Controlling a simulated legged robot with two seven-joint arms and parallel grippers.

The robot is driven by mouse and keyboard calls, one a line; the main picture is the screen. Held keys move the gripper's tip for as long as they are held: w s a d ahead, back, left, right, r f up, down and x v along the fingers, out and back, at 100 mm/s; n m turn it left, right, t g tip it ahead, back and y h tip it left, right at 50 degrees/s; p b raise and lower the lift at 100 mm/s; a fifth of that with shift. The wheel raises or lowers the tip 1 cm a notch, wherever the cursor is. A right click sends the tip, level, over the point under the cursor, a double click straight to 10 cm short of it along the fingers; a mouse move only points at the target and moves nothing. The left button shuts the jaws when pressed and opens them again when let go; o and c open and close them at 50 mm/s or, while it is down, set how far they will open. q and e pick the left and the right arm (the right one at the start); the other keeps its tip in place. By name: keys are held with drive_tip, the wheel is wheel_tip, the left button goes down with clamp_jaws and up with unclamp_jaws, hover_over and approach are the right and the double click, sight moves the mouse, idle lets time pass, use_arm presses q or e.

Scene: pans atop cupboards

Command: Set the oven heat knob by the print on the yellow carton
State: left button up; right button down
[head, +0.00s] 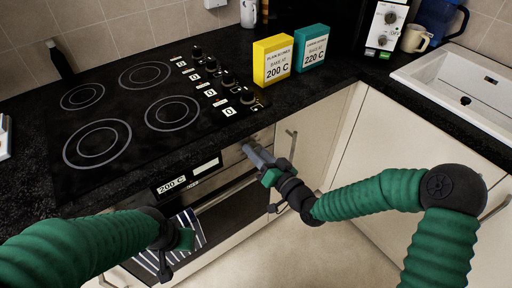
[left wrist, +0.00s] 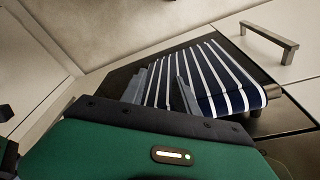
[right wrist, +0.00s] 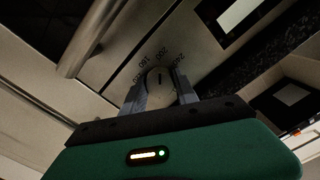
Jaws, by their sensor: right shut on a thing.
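The yellow carton (head: 272,61) stands at the back of the counter, printed "BAKE AT 200 C". The oven heat knob (right wrist: 160,84) is on the oven front. Its dark mark points near the printed 200 in the right wrist view. My right gripper (right wrist: 160,92) is shut on the knob, one finger on each side; in the head view the gripper (head: 252,150) hides it. The oven display (head: 171,184) reads "200 C". My left gripper (left wrist: 164,68) is open beside the striped towel (left wrist: 217,80), its fingers apart.
A teal carton (head: 311,47) printed "220 C" stands right of the yellow one. The black hob (head: 130,105) has several rings and a row of knobs (head: 228,79). A white sink (head: 460,85) is at the right. The towel hangs at the oven front.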

drive_tip(key=c, duration=0.9)
unclamp_jaws()
drive_tip(key=shift+d, duration=0.1)
drive_tip(key=shift+c, duration=0.2)
drive_tip(key=p+v, duration=0.5)
drive_tip(key=v, duration=1.2)
drive_tip(key=shift+w, duration=0.15)
